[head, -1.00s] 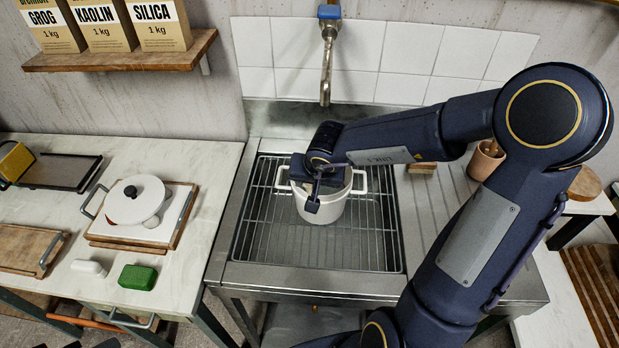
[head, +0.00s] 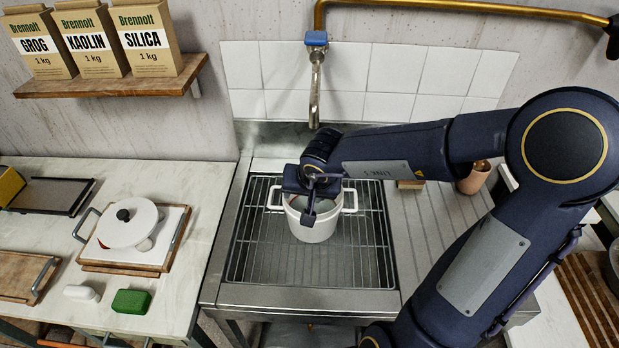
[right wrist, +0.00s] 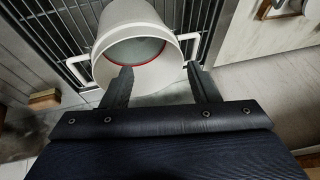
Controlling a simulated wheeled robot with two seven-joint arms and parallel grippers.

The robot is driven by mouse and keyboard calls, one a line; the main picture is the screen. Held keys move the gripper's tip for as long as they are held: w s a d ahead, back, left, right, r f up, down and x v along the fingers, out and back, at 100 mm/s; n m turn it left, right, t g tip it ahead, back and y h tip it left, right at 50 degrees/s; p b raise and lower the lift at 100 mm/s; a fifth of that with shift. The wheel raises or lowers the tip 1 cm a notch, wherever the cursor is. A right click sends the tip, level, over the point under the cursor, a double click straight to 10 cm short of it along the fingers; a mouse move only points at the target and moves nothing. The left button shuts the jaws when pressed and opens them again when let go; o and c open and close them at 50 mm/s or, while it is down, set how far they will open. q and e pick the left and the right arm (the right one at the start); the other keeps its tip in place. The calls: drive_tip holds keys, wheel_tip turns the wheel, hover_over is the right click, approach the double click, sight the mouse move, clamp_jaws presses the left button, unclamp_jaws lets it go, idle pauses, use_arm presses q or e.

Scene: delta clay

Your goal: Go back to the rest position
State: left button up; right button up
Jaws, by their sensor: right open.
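My right gripper (head: 310,208) is over the near rim of a white two-handled pot (head: 318,231) that stands on the sink's wire grid. In the right wrist view its two fingers (right wrist: 160,78) are apart with nothing between them, and the pot (right wrist: 122,28) lies just beyond the fingertips. I cannot tell whether a finger touches the pot. The pot's inside looks greyish with a red line near the rim. My left gripper is not in view.
A tap (head: 316,85) hangs behind the pot. A terracotta cup (head: 474,177) stands right of the sink. On the left counter are a white lid (head: 127,226) on a wooden-edged tray (head: 178,240), a green block (head: 131,301) and a white piece (head: 82,293).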

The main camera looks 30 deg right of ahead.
wheel_tip(320, 180, up, 18)
drive_tip(key=s+a+n+t+y+p, duration=0.1)
drive_tip(key=a+n+t+y, duration=0.1)
drive_tip(key=t, duration=0.7)
drive_tip(key=s+a+f+n+g+y+b, duration=0.1)
drive_tip(key=s+a+f+n+g+y, duration=0.15)
drive_tip(key=s, duration=0.35)
drive_tip(key=s+a+f+n+g+y, duration=0.1)
drive_tip(key=s+a+f+g+y, duration=0.1)
drive_tip(key=s+a+f+g, duration=0.3)
use_arm(q)
drive_tip(key=shift+b, duration=0.45)
use_arm(e)
drive_tip(key=s+d+f+m+g+h, duration=0.1)
drive_tip(key=s+d+f+h, duration=0.1)
drive_tip(key=s+d+f, duration=0.3)
drive_tip(key=s, duration=0.3)
drive_tip(key=shift+d+f, duration=0.2)
drive_tip(key=shift+d, duration=0.2)
